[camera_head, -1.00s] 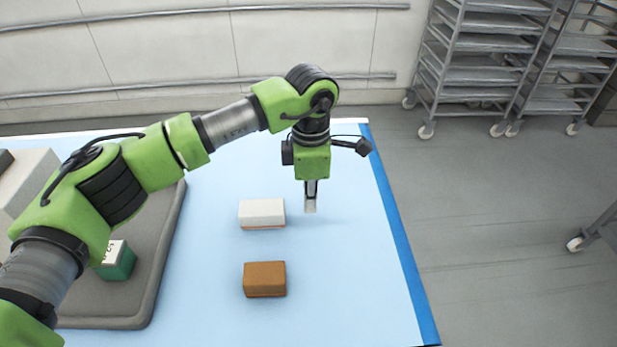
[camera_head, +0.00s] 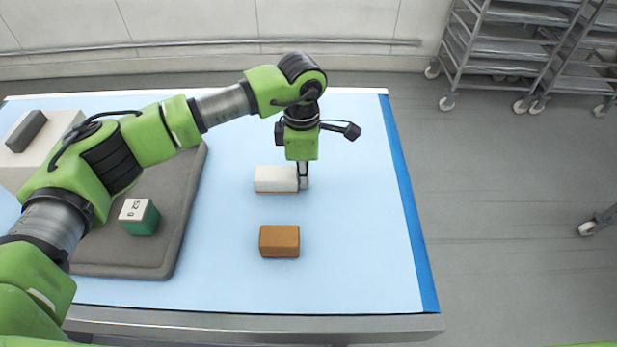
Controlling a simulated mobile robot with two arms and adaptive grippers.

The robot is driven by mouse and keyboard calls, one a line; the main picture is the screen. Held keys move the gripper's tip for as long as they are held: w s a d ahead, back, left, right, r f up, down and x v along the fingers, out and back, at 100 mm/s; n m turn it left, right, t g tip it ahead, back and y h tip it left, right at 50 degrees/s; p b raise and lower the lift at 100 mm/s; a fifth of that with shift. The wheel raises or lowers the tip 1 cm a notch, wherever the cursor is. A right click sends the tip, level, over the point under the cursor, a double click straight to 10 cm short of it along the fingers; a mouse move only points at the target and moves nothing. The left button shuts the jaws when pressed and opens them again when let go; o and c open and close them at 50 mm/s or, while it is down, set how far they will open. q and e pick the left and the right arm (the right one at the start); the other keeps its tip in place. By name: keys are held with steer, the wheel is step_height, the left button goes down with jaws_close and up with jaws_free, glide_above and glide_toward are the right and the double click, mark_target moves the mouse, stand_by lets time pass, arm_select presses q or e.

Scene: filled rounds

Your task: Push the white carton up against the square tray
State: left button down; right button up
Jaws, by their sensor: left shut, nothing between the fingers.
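The white carton (camera_head: 276,178) lies on the blue table surface, with a thin reddish-brown strip along its lower edge. The grey square tray (camera_head: 178,255) lies to its left, with a stretch of bare blue surface between them. My left gripper (camera_head: 303,184) is shut and empty. It points down at the right end of the carton, close beside it. I cannot tell whether the fingers touch the carton. My left arm covers the far part of the tray. My right gripper is not in view.
A brown block (camera_head: 279,241) lies just in front of the carton. A green block with a white labelled top (camera_head: 139,217) stands on the tray. A white box (camera_head: 40,150) with a dark grey block (camera_head: 26,131) on top is at far left. The table's right side is clear.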

mark_target(246, 187)
arm_select(q)
steer(key=a+b, duration=0.2)
steer(key=a, duration=0.2)
steer(key=a+b, duration=0.2)
steer(key=a, duration=0.2)
steer(key=a+b, duration=0.2)
steer(key=a, duration=0.2)
steer(key=shift+a+f, duration=0.3)
steer(key=shift+a+r+b, duration=0.2)
steer(key=shift+a+b, duration=0.1)
steer(key=shift+a, duration=0.15)
steer(key=shift+d, duration=0.2)
